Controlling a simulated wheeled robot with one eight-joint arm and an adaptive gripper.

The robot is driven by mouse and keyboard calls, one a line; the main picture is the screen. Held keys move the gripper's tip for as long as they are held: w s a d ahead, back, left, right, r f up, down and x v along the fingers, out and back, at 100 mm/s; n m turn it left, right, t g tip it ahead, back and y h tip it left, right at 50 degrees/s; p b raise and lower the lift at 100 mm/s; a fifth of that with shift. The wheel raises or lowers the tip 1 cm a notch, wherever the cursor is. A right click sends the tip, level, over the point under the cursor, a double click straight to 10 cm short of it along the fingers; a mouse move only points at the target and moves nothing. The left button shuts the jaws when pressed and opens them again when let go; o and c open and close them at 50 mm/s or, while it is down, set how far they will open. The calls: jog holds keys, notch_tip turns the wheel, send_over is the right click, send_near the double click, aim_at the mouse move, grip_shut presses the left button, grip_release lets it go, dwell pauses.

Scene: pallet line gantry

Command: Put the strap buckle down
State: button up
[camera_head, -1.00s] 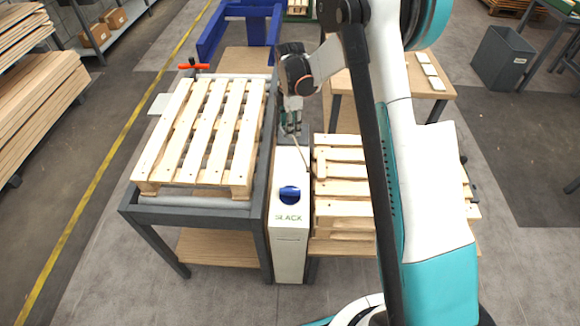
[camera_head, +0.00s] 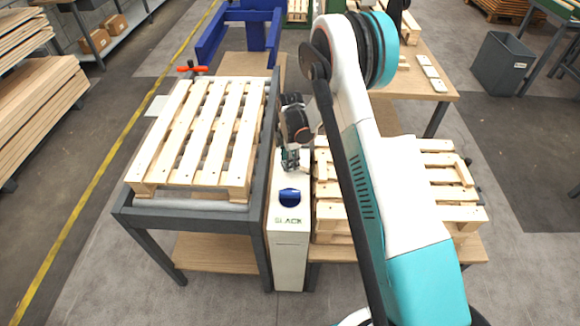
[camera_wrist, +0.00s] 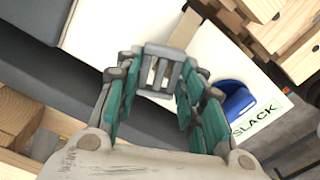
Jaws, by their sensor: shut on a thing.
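The strap buckle (camera_wrist: 165,52) is a grey slotted frame. In the wrist view it sits between the fingertips of my gripper (camera_wrist: 158,85), which is shut on it. A beige strap (camera_wrist: 185,28) runs away from the buckle over a white surface. In the head view my gripper (camera_head: 290,158) is low over the far part of the white SLACK box's top (camera_head: 304,185), just beyond its blue knob (camera_head: 289,197). I cannot tell whether the buckle touches the box top.
A pallet (camera_head: 205,125) lies on a grey-framed table (camera_head: 185,215) left of the box. Stacked pallet boards (camera_head: 345,210) stand to the right, partly behind my arm. In the wrist view the blue knob (camera_wrist: 236,98) is close to the right finger. A red-handled clamp (camera_head: 192,68) stands at the pallet's far edge.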

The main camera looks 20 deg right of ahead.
jog(key=shift+f+b, duration=0.3)
jog(key=shift+f, duration=1.25)
jog(key=shift+f, duration=0.2)
jog(key=o, duration=1.1)
jog(key=shift+r, duration=0.2)
